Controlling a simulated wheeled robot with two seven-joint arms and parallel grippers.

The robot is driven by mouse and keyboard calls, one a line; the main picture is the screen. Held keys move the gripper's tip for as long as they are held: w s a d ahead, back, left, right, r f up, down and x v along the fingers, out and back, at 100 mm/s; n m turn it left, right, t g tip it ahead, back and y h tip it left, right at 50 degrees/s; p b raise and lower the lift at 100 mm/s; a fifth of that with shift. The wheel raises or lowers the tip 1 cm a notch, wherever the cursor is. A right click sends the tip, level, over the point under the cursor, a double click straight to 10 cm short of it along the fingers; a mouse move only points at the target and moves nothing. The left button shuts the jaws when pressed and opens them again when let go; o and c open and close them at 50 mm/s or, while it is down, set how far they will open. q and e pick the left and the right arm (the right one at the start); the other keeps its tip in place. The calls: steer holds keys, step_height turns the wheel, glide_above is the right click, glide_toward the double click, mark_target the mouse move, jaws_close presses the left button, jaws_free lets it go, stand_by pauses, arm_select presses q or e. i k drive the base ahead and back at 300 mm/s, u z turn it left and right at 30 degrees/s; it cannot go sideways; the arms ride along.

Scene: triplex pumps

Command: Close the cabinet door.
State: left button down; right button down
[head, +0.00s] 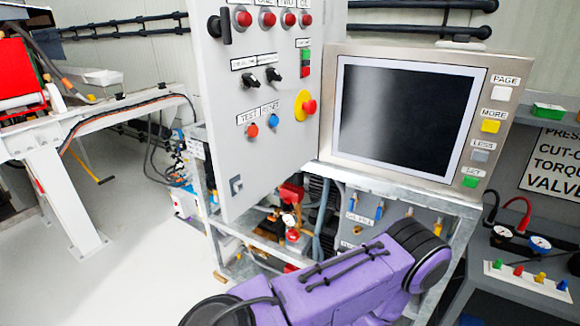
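The cabinet door (262,150) is a light grey upright panel at the upper middle of the head view. It carries several red buttons, black switches, a yellow-ringed red stop button and a black handle (222,25) near its upper left edge. It stands at an angle to the screen unit on its right, its left edge out towards me, so it looks open. Its top is cut off by the frame. A purple arm link of mine is at the bottom, below and right of the door and apart from it in the picture. Neither gripper shows.
A screen unit (405,113) with coloured buttons stands right of the door on a metal frame. Pipes and red fittings (292,195) sit beneath. A bench with gauges (503,233) is at right, a white stand (62,190) at left. Floor (110,285) at lower left is clear.

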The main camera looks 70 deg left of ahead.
mark_target(263, 161)
steer(key=u, duration=1.7)
